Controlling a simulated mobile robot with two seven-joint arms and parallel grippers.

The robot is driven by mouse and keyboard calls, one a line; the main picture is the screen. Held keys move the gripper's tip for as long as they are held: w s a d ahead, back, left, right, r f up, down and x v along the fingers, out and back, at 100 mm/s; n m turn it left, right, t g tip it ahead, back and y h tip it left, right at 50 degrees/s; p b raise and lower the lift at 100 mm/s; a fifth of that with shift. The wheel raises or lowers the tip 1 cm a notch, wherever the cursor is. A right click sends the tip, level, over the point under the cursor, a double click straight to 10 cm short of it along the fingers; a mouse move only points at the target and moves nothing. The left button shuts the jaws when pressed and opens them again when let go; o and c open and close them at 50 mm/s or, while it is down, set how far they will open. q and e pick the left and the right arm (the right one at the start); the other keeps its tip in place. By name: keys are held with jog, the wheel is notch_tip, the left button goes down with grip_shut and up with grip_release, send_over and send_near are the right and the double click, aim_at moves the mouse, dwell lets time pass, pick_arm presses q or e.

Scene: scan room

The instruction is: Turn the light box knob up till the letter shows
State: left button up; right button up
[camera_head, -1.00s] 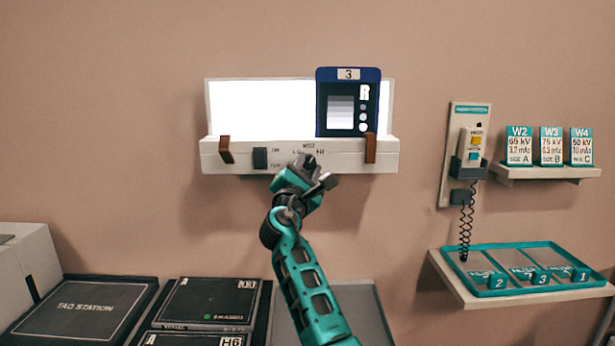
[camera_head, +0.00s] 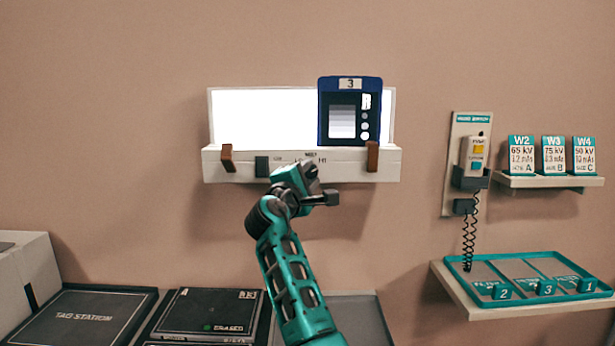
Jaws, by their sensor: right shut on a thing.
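The light box (camera_head: 222,163) is on the wall, its panel (camera_head: 262,118) glowing bright white. A blue-framed film (camera_head: 323,100) marked 3 stands at its right side. A small pale letter (camera_head: 367,101), looking like an R, shows at the film's upper right, beside grey steps and pale dots. My right gripper (camera_head: 316,184) is at the box's lower front, under the MED and HI marks, shut on what seems to be the knob. The gripper mostly hides the knob, so its pointing cannot be read. My left gripper is out of view.
Brown clips (camera_head: 227,158) and a dark switch (camera_head: 262,166) are on the box front. At right are a corded hand control (camera_head: 475,155), a shelf of cards (camera_head: 555,182) and a teal tray (camera_head: 475,287). Black plates (camera_head: 80,315) lie below left. The wall around the box is clear.

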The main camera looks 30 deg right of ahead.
jog(key=o, duration=1)
jog(key=shift+o, duration=0.2)
jog(key=v, duration=1.3)
jog(key=shift+b, duration=0.45)
